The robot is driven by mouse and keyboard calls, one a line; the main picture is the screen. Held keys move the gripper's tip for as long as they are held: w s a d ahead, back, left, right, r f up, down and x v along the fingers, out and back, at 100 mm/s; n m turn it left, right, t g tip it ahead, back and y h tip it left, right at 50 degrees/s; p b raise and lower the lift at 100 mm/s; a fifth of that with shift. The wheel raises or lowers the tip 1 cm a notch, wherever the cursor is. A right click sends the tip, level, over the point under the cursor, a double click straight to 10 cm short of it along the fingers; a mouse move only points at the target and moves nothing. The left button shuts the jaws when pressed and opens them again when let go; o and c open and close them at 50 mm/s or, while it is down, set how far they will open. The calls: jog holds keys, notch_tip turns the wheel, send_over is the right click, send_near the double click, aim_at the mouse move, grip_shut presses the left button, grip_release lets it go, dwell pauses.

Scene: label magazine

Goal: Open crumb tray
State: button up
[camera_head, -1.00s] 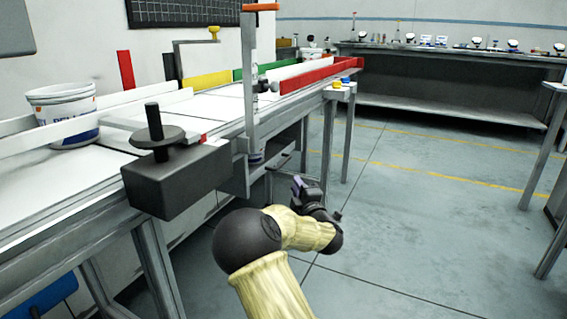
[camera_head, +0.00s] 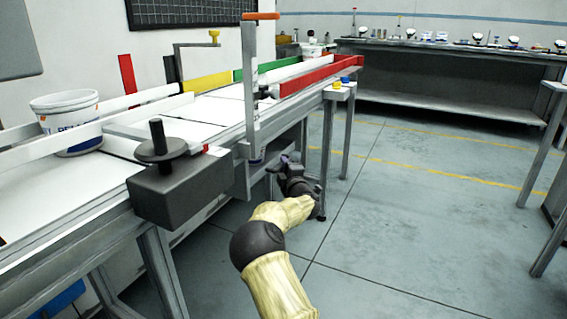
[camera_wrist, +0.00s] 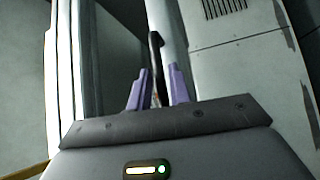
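The crumb tray appears to be the grey metal box front (camera_head: 243,181) under the bench's right part, in the head view. My gripper (camera_head: 284,160) is beside it, at the bench's front edge. In the wrist view, the two purple fingers of my gripper (camera_wrist: 159,75) stand apart. A thin dark bar (camera_wrist: 155,45), which looks like the tray handle, shows between and beyond the fingertips. I see a gap beside it and cannot tell whether a finger touches it. Most of the tray is hidden under the bench.
A black clamp block with a knob (camera_head: 178,188) juts from the bench front, left of my arm. An upright metal post with an orange top (camera_head: 251,85) stands above my gripper. A bench leg (camera_head: 327,150) is close on the right. The floor (camera_head: 420,230) farther right is clear.

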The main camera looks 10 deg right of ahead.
jog(key=shift+w+a, duration=0.1)
jog(key=shift+w, duration=0.45)
grip_shut()
